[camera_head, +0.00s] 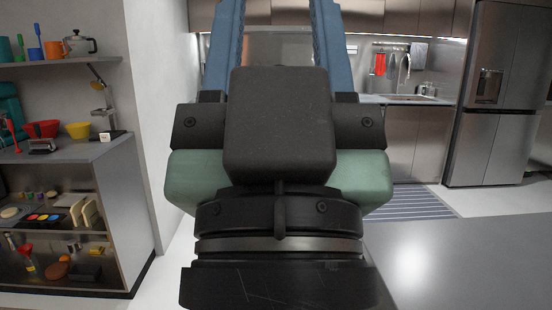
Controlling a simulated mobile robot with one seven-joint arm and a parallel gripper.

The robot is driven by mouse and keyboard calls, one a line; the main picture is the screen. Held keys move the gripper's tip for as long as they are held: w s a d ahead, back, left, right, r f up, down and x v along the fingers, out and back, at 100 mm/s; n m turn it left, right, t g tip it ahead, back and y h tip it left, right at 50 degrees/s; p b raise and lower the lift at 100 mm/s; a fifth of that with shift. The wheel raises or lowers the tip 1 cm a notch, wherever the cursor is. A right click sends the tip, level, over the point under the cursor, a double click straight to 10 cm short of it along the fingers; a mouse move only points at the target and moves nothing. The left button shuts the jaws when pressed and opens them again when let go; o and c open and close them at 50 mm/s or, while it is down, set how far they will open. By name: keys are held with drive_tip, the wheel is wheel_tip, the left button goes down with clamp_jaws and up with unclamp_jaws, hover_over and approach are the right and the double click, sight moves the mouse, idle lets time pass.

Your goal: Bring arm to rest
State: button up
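My gripper (276,22) fills the middle of the camera_head view, seen from behind on its dark wrist. Its two blue fingers stand well apart and run up out of the top edge, so their tips are cut off. The kitchen background shows between them, and I see nothing held there. Green housing parts show on both sides of the black gripper body. The gripper touches nothing that I can see.
Shelves (65,150) with mugs, a kettle, bowls and small items stand at left beside a white wall. A striped runner (410,203) lies on the floor at right behind a grey surface (465,262). A sink counter and steel fridge (497,95) stand behind.

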wheel_tip(320, 180, up, 21)
drive_tip(key=p, duration=1.8)
drive_tip(key=shift+a+f, duration=0.15)
drive_tip(key=shift+f, duration=0.05)
